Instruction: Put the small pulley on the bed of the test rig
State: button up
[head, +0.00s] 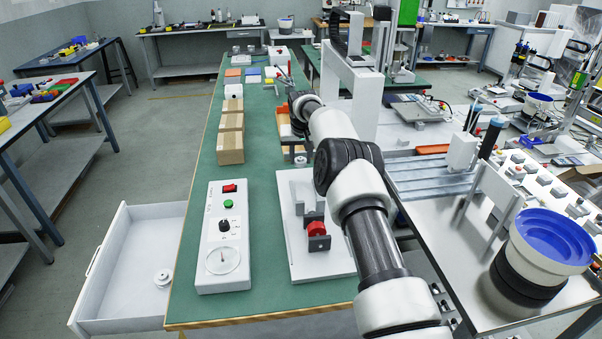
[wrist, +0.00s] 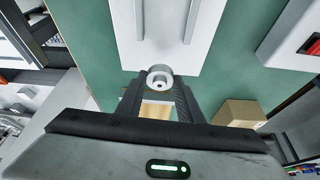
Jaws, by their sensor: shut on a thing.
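The small pulley, a silver-grey disc with a dark centre hole (wrist: 159,77), is between the fingertips of my gripper (wrist: 159,86) in the wrist view. My gripper is shut on it. The pulley overlaps the near edge of the test rig's white bed (wrist: 165,40) in that view; I cannot tell its height above it. In the head view the test rig's bed (head: 301,249) is a white plate on the green bench with upright parts and a red block (head: 317,230). My gripper is beyond its far end there, partly hidden by my arm.
A white control box (head: 223,250) with switches and a dial stands left of the rig. Cardboard boxes (head: 230,149) line the bench behind it. An open white drawer (head: 125,255) at lower left holds a pale round flanged part (head: 163,277). A blue-topped bowl (head: 550,240) stands right.

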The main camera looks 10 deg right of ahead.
aim_at(301, 165)
jog(key=shift+f+b, duration=0.35)
jog(key=shift+f, duration=1.9)
jog(key=shift+f, duration=0.2)
jog(key=o, duration=1.1)
jog(key=shift+o, duration=0.2)
